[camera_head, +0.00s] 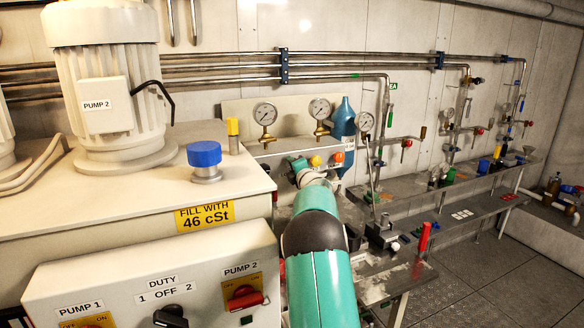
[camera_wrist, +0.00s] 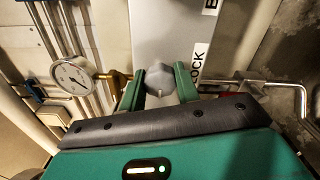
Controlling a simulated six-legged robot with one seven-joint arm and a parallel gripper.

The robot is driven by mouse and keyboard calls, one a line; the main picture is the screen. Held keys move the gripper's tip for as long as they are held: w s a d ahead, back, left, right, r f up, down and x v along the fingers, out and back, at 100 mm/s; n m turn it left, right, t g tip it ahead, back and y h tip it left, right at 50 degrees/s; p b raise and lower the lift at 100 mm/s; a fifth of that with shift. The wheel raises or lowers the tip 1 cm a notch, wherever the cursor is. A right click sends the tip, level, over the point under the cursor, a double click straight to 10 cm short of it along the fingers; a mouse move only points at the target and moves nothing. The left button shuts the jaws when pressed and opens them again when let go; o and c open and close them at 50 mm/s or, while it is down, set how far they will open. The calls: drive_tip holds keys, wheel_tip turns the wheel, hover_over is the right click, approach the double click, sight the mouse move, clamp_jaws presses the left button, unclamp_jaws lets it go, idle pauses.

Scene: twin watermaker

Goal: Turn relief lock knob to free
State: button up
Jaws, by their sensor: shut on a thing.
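The relief lock knob (camera_wrist: 160,82) is a grey, lobed knob on a pale panel in the wrist view. A partly hidden label ending in "OCK" (camera_wrist: 198,62) is beside it. My gripper (camera_wrist: 159,74) has one green finger on each side of the knob and is shut on it. Which way the knob points cannot be told. In the head view my green arm reaches toward the gauge panel (camera_head: 240,112), and the knob cannot be made out there.
In the wrist view, a pressure gauge (camera_wrist: 72,77) with a brass fitting is left of my gripper, and a bent metal rod (camera_wrist: 301,102) is at right. In the head view, a blue bottle (camera_head: 343,122) and yellow and orange knobs (camera_head: 337,157) are near my arm's end.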

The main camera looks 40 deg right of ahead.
drive_tip(key=o, duration=1)
drive_tip(key=shift+c, duration=0.2)
drive_tip(key=v, duration=1.3)
drive_tip(key=shift+s+a, duration=0.15)
drive_tip(key=shift+s, duration=0.2)
